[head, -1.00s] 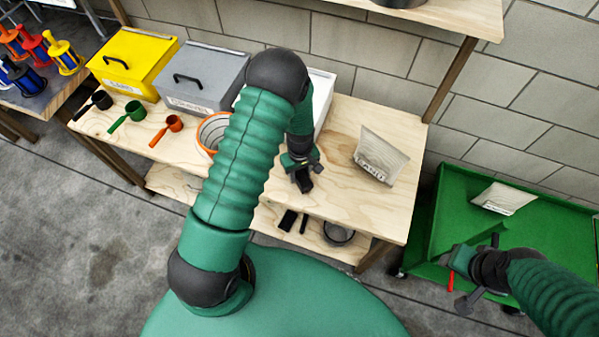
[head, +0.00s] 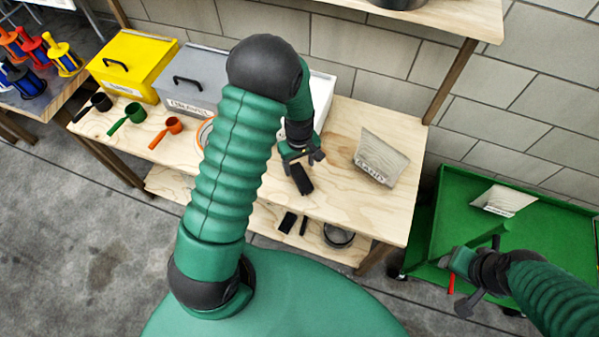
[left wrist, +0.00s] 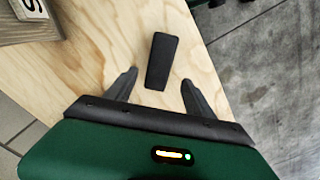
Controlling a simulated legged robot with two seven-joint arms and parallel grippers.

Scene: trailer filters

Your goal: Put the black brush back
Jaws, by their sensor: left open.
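The black brush (head: 301,179) lies on the plywood tabletop near its front edge, right of the orange-rimmed bucket. My left gripper (head: 299,158) is just behind and above it in the head view. In the left wrist view the brush (left wrist: 162,60) lies ahead of the two spread fingers (left wrist: 158,82), with bare wood showing between it and each finger. The left gripper is open and holds nothing.
Grey (head: 190,80) and yellow (head: 130,65) bins and several scoops are left. A lower shelf holds dark items and a round pan (head: 338,236). The green cart (head: 440,215) holds another bag (head: 503,200).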

